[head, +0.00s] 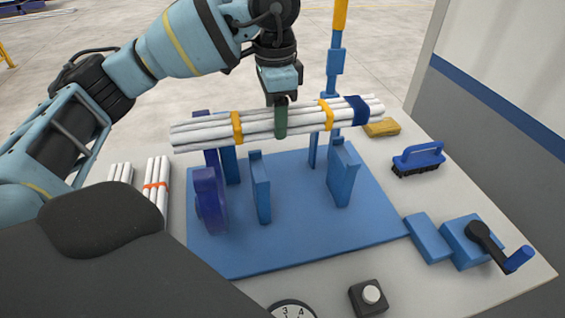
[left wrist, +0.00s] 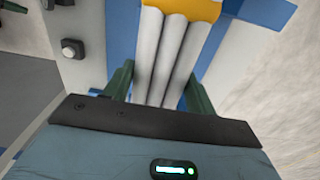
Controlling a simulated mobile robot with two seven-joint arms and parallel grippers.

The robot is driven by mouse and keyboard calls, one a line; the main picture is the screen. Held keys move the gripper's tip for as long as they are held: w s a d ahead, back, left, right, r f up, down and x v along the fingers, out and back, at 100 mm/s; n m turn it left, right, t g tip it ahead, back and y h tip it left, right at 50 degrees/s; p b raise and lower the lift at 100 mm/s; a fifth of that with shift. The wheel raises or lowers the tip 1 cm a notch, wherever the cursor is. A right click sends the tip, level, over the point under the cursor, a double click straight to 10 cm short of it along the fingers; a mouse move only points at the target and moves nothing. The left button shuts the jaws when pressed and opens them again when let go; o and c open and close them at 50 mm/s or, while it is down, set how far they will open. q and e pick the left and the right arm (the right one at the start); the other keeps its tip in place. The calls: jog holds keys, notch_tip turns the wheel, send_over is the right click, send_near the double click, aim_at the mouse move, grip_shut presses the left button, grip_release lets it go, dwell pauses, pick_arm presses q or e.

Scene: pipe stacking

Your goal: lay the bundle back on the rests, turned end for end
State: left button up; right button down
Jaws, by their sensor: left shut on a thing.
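The bundle (head: 255,127) is a set of white pipes with two yellow straps and a dark blue band (head: 357,110) at its right end. My left gripper (head: 281,122) is shut on it near the middle, between the straps, with green fingers. In the left wrist view the pipes (left wrist: 163,55) run between the two fingers (left wrist: 152,85), with one yellow strap (left wrist: 185,8) beyond. The rests are blue uprights (head: 260,190) (head: 343,178) on a blue base plate (head: 300,235). The bundle appears held level above them; the exact gap is unclear. My right gripper is not in view.
A dark blue disc-like piece (head: 211,200) stands at the plate's left. Short white pipes (head: 157,185) lie further left. A brush (head: 418,158), a yellow block (head: 382,127), a crank (head: 490,245), a button box (head: 369,297) and a dial (head: 293,310) are around the plate.

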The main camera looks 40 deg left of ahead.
pick_arm(q)
notch_tip(320, 180, down, 10)
jog(key=shift+r+p, duration=0.2)
jog(key=shift+p, duration=0.15)
dwell(0.4)
jog(key=shift+f, duration=0.1)
jog(key=shift+f, duration=0.1)
jog(key=o, duration=1.2)
notch_tip(320, 180, up, 12)
jog(key=shift+r, duration=0.2)
